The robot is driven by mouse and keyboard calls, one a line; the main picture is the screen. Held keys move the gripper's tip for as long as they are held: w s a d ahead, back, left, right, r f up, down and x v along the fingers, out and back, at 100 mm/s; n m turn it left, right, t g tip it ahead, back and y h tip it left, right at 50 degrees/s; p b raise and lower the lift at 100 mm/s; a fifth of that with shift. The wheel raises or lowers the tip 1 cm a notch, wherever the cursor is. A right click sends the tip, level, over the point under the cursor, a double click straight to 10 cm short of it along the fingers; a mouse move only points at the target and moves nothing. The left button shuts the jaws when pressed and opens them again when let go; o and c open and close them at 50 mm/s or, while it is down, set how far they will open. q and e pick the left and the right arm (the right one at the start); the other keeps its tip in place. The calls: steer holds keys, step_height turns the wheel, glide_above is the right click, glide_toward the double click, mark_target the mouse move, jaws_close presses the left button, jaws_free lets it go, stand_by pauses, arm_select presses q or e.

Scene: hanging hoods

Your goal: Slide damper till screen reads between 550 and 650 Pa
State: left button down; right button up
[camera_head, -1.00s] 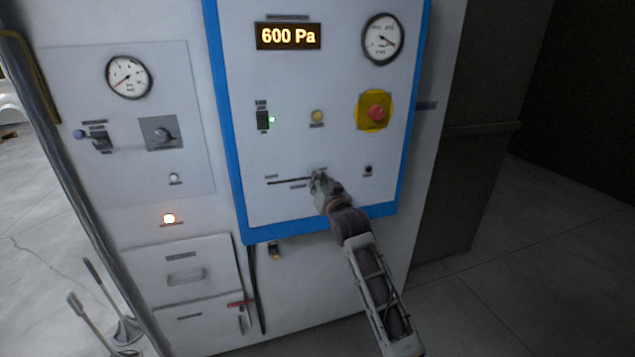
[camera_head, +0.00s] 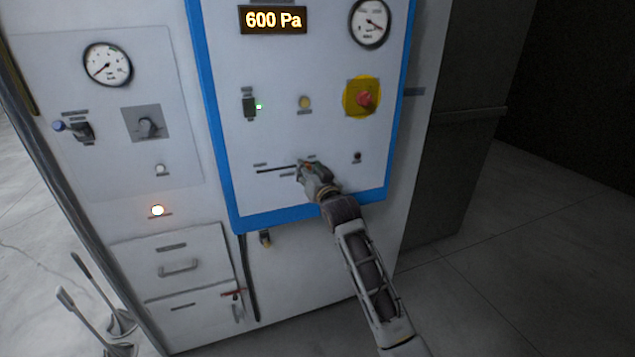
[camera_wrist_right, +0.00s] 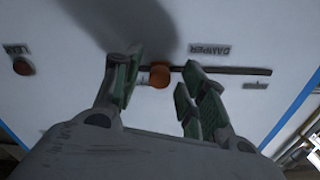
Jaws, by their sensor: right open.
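The screen (camera_head: 273,20) reads 600 Pa in lit yellow digits. The damper slider is an orange-brown knob (camera_wrist_right: 159,76) on a dark slot; the slot (camera_head: 275,170) also shows in the head view. My right gripper (camera_head: 303,168) is at the slot's right end. In the right wrist view its fingers (camera_wrist_right: 155,85) are open, with the knob between them and gaps visible. In the head view the gripper mostly hides the knob. My left gripper is not in view.
A red emergency button on a yellow plate (camera_head: 362,98) sits above and right of my gripper. Drawers (camera_head: 172,262) are lower left.

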steer(key=v, duration=1.1)
steer(key=shift+s, duration=0.35)
steer(key=shift+d, duration=0.15)
stand_by(0.5)
